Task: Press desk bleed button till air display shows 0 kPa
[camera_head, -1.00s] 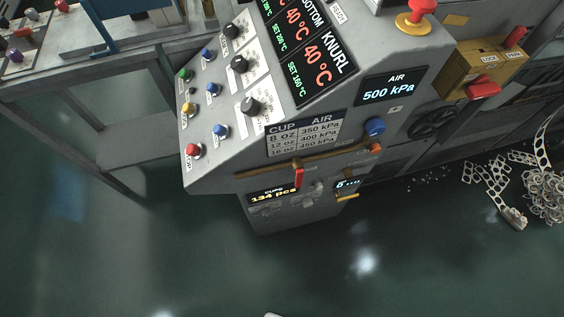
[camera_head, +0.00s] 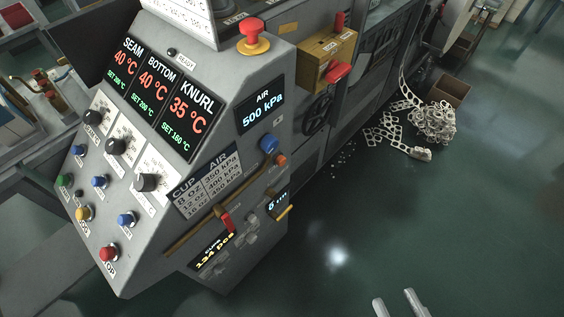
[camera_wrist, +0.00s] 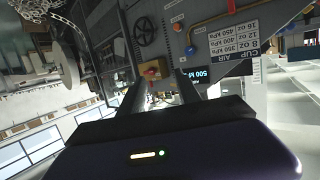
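The grey sloped desk (camera_head: 150,225) fills the left half of the head view. Its air display (camera_head: 262,112) reads 500 kPa. Below the display are a blue knob (camera_head: 268,143) and a small orange button (camera_head: 282,160). On the desk's left face sit green (camera_head: 63,181), yellow (camera_head: 83,214), red (camera_head: 108,254) and blue (camera_head: 126,219) buttons. I cannot read which one is marked bleed. My gripper (camera_head: 398,303) shows only its fingertips at the bottom edge, apart and clear of the desk. In the wrist view the fingers are apart, with the air display (camera_wrist: 203,74) beyond them.
A red emergency knob (camera_head: 254,30) tops the desk. A yellow box with red levers (camera_head: 325,58) and a black handwheel (camera_head: 317,112) are to the right. A brass bar with a red lever (camera_head: 226,222) runs below the cup table.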

